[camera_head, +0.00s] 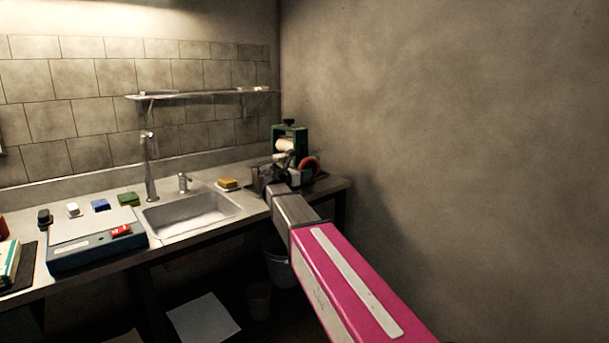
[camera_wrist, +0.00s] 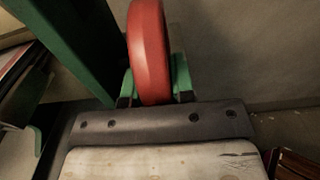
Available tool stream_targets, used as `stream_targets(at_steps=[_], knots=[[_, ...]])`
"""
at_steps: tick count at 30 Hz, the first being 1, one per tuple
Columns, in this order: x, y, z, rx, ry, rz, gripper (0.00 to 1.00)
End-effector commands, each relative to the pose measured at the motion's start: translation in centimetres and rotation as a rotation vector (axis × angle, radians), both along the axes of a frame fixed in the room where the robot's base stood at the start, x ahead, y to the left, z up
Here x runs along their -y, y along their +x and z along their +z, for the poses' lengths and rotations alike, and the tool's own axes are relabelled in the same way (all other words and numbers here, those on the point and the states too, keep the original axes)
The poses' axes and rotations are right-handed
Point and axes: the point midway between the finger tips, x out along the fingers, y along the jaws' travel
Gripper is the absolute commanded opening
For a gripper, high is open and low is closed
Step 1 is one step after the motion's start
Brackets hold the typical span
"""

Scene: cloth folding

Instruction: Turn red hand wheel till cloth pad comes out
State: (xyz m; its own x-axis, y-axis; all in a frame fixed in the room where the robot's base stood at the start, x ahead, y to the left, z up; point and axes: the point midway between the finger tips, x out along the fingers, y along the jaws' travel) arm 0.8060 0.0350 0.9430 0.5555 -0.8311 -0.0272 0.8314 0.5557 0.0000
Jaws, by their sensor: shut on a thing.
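The red hand wheel (camera_head: 309,167) is on the right side of a green roller machine (camera_head: 276,133) at the far right end of the counter. In the wrist view the wheel (camera_wrist: 148,45) stands upright, edge-on, between the green fingertips. My gripper (camera_wrist: 154,85) is shut on the wheel's near rim. In the head view my gripper is small and partly lost against the machine. A pale roller (camera_head: 285,145) shows inside the machine's frame. I cannot make out a cloth pad; my arm and gripper hide the machine's lower front.
A sink (camera_head: 195,213) with a tap lies left of the machine. A yellow sponge (camera_head: 228,183) sits between them. A blue-grey box (camera_head: 97,245) stands farther left. The wall (camera_head: 450,130) is close on the right. A bucket (camera_head: 279,265) stands under the counter.

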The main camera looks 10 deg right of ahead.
Motion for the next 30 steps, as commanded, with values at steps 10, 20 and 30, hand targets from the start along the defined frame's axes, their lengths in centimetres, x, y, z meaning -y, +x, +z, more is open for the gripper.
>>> stream_targets(at_steps=[10, 20, 30], knots=[[0.00, -0.01, 0.71, -0.137, 0.210, -0.003, 0.00], [-0.07, -0.09, 0.83, -0.208, 0.312, -0.002, 0.00], [-0.09, -0.11, 0.81, -0.208, 0.311, -0.001, 0.34]])
